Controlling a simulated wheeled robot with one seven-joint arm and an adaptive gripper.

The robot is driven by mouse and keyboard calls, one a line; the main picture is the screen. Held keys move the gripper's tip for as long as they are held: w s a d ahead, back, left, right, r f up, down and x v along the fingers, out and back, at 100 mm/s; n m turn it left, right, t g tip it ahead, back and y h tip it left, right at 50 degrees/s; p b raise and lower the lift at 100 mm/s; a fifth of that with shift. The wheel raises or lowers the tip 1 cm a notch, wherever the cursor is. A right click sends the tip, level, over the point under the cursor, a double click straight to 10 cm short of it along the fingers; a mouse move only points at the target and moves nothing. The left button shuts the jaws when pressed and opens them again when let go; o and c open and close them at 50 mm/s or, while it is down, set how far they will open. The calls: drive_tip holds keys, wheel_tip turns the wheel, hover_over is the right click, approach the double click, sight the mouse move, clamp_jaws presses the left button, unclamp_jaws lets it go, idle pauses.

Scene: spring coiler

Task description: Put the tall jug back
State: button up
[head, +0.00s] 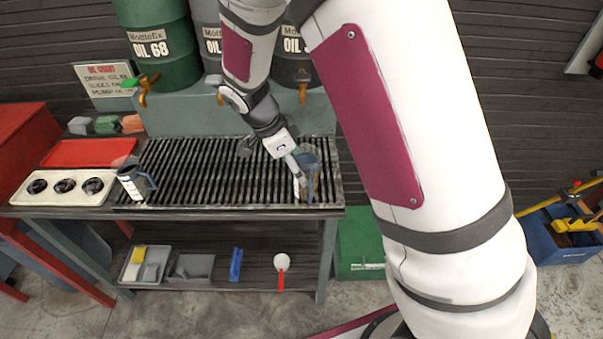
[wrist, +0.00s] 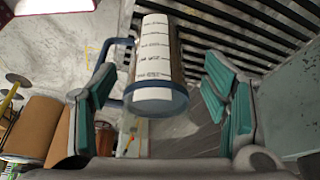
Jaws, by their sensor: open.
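A tall jug (head: 311,178) with a blue rim stands at the right end of the slatted rack, partly hidden by my gripper (head: 298,174). In the wrist view the jug (wrist: 157,75) shows a white label strip with print, a blue rim and a blue handle (wrist: 112,60) on the left. My gripper (wrist: 158,105) is open, with one teal-padded finger on each side of the jug and visible gaps between. A second, shorter-looking jug (head: 133,184) with a blue handle and white marks stands at the rack's left end.
The slatted rack (head: 215,170) is bare between the two jugs. A cream tray (head: 62,198) with three dark round recesses and a red tray (head: 88,153) lie at left. Oil drums (head: 160,50) with taps stand behind. A lower shelf (head: 210,255) holds small items.

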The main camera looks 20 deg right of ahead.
drive_tip(key=v, duration=0.7)
drive_tip(key=s+d+r+n+t+y, duration=0.1)
drive_tip(key=s+d+r+n+y, duration=0.25)
drive_tip(key=s+r+n, duration=0.6)
drive_tip(key=s+d+r+n+t, duration=0.1)
drive_tip(key=s+r+n, duration=0.2)
drive_tip(key=s, duration=0.5)
drive_tip(key=s+d+r+n+t, duration=0.1)
drive_tip(key=s+r+n+t, duration=0.1)
drive_tip(key=s+n, duration=0.3)
drive_tip(key=s+r+y, duration=0.1)
drive_tip(key=s, duration=0.2)
drive_tip(key=shift+d+n, duration=0.1)
drive_tip(key=shift+n, duration=0.15)
drive_tip(key=shift+r, duration=0.2)
